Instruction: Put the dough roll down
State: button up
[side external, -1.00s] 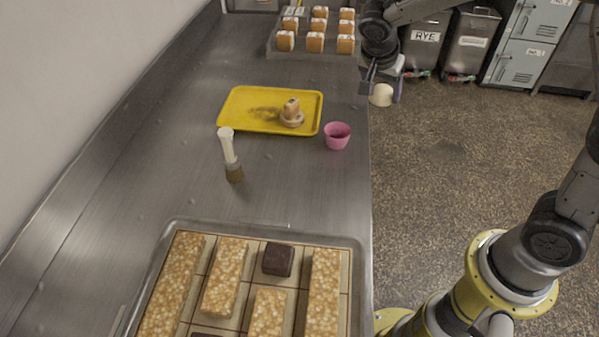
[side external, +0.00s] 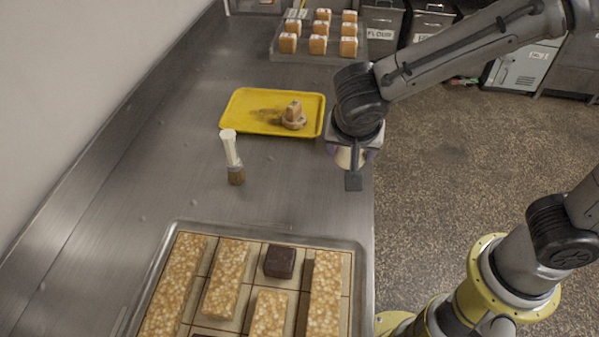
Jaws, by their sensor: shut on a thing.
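My gripper (side external: 352,172) hangs over the right edge of the steel counter, just right of and nearer than the yellow tray. It is shut on the dough roll, a small cream-coloured piece. The roll is now mostly hidden behind the finger and wrist, so its exact pose cannot be told. I cannot tell how high the gripper is above the counter.
The yellow tray (side external: 236,121) holds a small brown item on a round base (side external: 294,115). A brush (side external: 232,157) stands left of my gripper. A large tray (side external: 352,262) with oat slabs and dark blocks lies in front. Another tray (side external: 281,56) of small loaves lies behind. Bare counter (side external: 285,190) lies between.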

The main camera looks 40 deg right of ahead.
jog(key=w+a+f, duration=0.2)
jog(key=w+f, duration=0.1)
jog(key=w, duration=0.3)
send_over(301, 176)
jog(key=s+a, duration=0.1)
jog(key=s, duration=0.1)
notch_tip(301, 176, down, 4)
jog(key=shift+f, duration=0.25)
jog(key=shift+w+a+f, duration=0.25)
jog(key=shift+w+f, duration=0.25)
jog(key=shift+f, duration=1.55)
jog(key=shift+f, duration=0.15)
jog(key=o, duration=1.4)
jog(key=shift+c, duration=0.2)
